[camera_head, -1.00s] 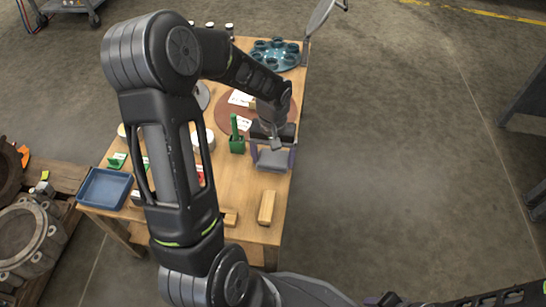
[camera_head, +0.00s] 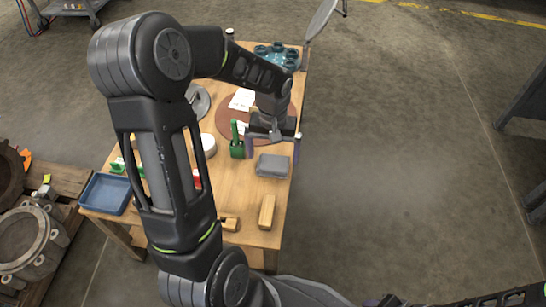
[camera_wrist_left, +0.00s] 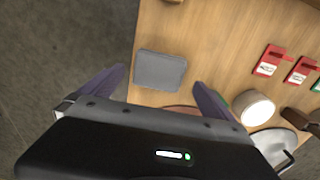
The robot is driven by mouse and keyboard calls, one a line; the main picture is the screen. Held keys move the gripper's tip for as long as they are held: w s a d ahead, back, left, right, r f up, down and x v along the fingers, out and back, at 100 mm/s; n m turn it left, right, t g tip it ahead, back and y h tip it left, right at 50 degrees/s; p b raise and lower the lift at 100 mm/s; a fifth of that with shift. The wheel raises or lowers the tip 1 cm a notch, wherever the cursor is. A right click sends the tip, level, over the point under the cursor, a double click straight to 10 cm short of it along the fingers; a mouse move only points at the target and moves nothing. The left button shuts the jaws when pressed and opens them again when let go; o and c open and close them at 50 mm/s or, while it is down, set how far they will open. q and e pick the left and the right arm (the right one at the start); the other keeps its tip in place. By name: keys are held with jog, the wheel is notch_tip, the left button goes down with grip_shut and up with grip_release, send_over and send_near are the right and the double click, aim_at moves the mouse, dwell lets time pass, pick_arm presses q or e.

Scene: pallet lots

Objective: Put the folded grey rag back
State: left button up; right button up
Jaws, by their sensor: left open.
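The folded grey rag (camera_head: 272,165) lies flat on the wooden table near its right edge in the head view. It also shows in the left wrist view (camera_wrist_left: 161,69), just beyond the fingertips. My left gripper (camera_head: 272,146) is open, with its purple fingers spread wide. In the left wrist view the fingers (camera_wrist_left: 160,82) stand either side of the rag's near part, and nothing is held between them. The left gripper is on the far side of the rag in the head view. My right gripper is not clearly visible.
A green holder (camera_head: 237,148) stands left of the gripper. A wooden block (camera_head: 267,212) lies nearer on the table (camera_head: 240,190). A blue tray (camera_head: 106,194) sits at the left corner. A brown round mat (camera_head: 226,123) and a teal rack (camera_head: 277,55) are farther back.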

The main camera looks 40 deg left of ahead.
aim_at(273, 162)
pick_arm(q)
notch_tip(273, 162, up, 8)
jog(key=p, duration=0.2)
jog(key=shift+f, duration=0.15)
jog(key=shift+w, duration=0.1)
dwell(0.3)
jog(key=w+d+f+m+t+h, duration=0.1)
jog(key=w+d+f+t, duration=0.15)
jog(key=d+f, duration=0.35)
jog(key=w+d+f+m+t+h, duration=0.2)
jog(key=w+d+f, duration=0.1)
jog(key=d+f, duration=0.35)
jog(key=s+d+f+g, duration=0.1)
jog(key=s+d+f, duration=0.6)
jog(key=s, duration=0.2)
jog(key=s+d+f+g, duration=0.2)
jog(key=s+d+f, duration=0.5)
jog(key=s, duration=0.2)
jog(key=shift+s+d+m+h, duration=0.2)
jog(key=shift+s+m+h, duration=0.15)
jog(key=shift+m+h, duration=0.05)
jog(key=shift+g, duration=0.25)
jog(key=shift+c, duration=0.2)
